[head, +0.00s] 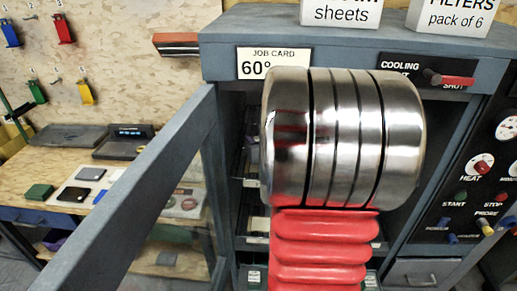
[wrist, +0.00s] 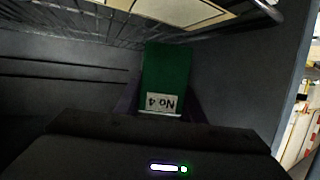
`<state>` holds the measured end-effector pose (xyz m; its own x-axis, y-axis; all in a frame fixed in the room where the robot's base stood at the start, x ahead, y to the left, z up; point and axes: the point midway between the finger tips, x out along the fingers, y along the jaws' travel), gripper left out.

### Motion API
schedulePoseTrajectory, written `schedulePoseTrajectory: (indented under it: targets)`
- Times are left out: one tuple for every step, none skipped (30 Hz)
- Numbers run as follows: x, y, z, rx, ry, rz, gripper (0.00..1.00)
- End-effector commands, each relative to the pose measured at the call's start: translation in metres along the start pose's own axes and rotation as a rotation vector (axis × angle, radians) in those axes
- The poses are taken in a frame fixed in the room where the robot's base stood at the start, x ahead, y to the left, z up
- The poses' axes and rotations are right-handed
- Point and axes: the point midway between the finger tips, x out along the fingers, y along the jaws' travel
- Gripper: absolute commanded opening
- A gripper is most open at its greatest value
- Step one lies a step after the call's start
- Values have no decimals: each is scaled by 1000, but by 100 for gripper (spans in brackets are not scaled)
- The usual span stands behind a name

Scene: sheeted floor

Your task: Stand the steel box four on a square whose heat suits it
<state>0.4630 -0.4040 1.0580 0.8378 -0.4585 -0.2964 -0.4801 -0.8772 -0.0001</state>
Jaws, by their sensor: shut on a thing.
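In the wrist view my gripper (wrist: 163,108) is shut on a green box (wrist: 166,70). The box carries a white label reading "No 4", upside down in this view. My dark fingers lie on either side of it. A cream square (wrist: 190,8) lies on a dark rack near the top of the wrist view, partly cut off. I cannot tell whether the box touches anything besides my fingers. In the head view my arm hides my gripper and the box. A job card (head: 273,63) reading "60°" is fixed to the grey cabinet (head: 225,52).
The cabinet's framed door (head: 165,160) stands open on the left. Dark inner walls surround my gripper closely. Right are a cooling vent lever (head: 450,79) and a heat dial (head: 480,165).

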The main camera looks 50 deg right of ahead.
Motion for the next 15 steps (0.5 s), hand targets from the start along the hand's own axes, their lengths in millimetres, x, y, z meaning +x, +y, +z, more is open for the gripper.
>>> schedulePoseTrajectory:
  targets:
    - [0, 0, -1, 0, 2, 0, 5]
    - [0, 0, -1, 0, 2, 0, 5]
    - [0, 0, -1, 0, 2, 0, 5]
    - [0, 0, -1, 0, 2, 0, 5]
    - [0, 0, -1, 0, 2, 0, 5]
    - [0, 0, -1, 0, 2, 1, 5]
    - [0, 0, 0, 0, 1, 1, 5]
    - [1, 1, 2, 1, 1, 1, 5]
    - [2, 1, 5, 2, 0, 1, 5]
    - [2, 1, 8, 2, 0, 1, 5]
    - [3, 1, 12, 2, -1, 1, 5]
    - [5, 1, 17, 3, -2, 1, 5]
    - [6, 1, 20, 3, -2, 1, 5]
    - [7, 1, 23, 2, -1, 1, 5]
    - [8, 1, 28, 2, -1, 1, 5]
